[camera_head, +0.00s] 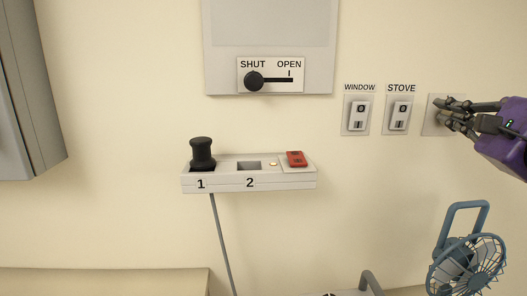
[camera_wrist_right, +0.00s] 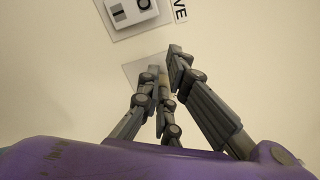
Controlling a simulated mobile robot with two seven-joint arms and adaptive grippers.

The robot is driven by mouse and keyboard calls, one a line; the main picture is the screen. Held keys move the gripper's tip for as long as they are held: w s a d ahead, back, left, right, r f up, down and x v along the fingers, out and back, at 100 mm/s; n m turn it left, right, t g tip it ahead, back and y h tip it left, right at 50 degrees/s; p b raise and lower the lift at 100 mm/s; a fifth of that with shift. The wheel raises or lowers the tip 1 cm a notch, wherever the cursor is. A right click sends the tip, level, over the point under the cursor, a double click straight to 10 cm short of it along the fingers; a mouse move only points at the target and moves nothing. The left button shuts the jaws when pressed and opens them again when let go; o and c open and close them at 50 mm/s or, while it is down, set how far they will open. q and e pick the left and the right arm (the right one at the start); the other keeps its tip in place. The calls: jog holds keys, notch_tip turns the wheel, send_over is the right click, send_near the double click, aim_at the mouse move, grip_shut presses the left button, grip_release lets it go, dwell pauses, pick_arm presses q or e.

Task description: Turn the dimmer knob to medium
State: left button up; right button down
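A pale wall plate (camera_head: 431,127) is at the right in the head view, behind the fingers of my right gripper (camera_head: 447,108). The plate (camera_wrist_right: 133,69) also shows in the wrist view. The fingers of my right gripper (camera_wrist_right: 166,65) point at it and lie close together. A small tan patch between the fingertips may be part of the dimmer knob. The knob itself is mostly hidden, so its setting and whether the fingers touch it cannot be told. My left gripper is not in view.
The WINDOW switch (camera_head: 358,115) and STOVE switch (camera_head: 399,115) are left of the plate. A SHUT/OPEN slider (camera_head: 254,81) and a shelf (camera_head: 240,184) with a black handle (camera_head: 202,152) and a red switch (camera_head: 296,158) are farther left. A blue fan (camera_head: 468,266) stands below.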

jog(key=shift+w+a+f, duration=0.1)
jog(key=shift+a+f, duration=0.2)
jog(key=shift+a, duration=0.05)
jog(key=shift+s+d+r+b, duration=0.1)
jog(key=shift+s+b, duration=0.15)
jog(key=shift+s, duration=1.15)
jog(key=shift+s+r+b, duration=0.1)
jog(key=shift+s+b, duration=0.15)
jog(key=shift+s, duration=1.1)
